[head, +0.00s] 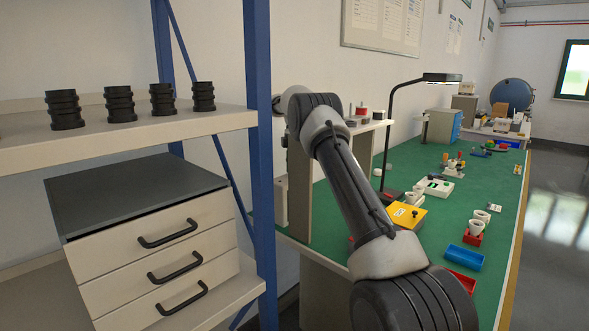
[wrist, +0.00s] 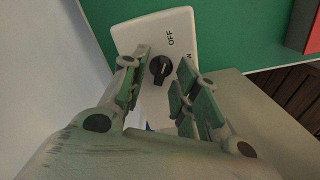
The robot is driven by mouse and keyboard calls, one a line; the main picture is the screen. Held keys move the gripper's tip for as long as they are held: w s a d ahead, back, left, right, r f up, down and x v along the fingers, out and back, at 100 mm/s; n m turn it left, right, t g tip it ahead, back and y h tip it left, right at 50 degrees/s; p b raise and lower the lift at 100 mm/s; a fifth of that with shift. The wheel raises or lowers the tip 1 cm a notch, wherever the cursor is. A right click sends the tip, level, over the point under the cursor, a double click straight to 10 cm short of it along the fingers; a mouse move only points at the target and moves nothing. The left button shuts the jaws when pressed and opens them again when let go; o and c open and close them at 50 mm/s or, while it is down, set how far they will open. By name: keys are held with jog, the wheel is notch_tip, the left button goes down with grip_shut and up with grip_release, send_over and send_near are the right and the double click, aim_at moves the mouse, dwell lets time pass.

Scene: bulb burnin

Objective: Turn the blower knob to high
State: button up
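A black knob (wrist: 160,70) sits on a white panel (wrist: 133,34) in the wrist view. "OFF" is printed beside it, and another label to the right is mostly hidden by a finger. My gripper (wrist: 164,72) is open, with one green-padded finger on each side of the knob in the picture. Gaps show between the knob and both fingers; I cannot tell how deep the fingertips reach. A "high" mark cannot be made out. In the head view the knob and my gripper are hidden.
A long green workbench (head: 350,215) runs back on the right, with a black lamp (head: 392,130), a yellow box (head: 406,215) and a blue tray (head: 462,257). A blue-posted shelf (head: 261,150) with black ribbed parts (head: 119,104) and a drawer unit (head: 150,235) stands at left.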

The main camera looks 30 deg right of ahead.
grip_shut()
jog(key=shift+m, duration=0.4)
jog(key=m, duration=0.5)
jog(key=shift+w+m, duration=0.1)
jog(key=shift+m, duration=0.2)
jog(key=m, duration=0.5)
jog(key=shift+d, duration=0.15)
jog(key=m, duration=0.6)
jog(key=shift+w+d+m, duration=0.1)
jog(key=shift+m, duration=0.3)
jog(key=m, duration=0.5)
jog(key=shift+d+m, duration=0.1)
jog(key=shift+m, duration=0.3)
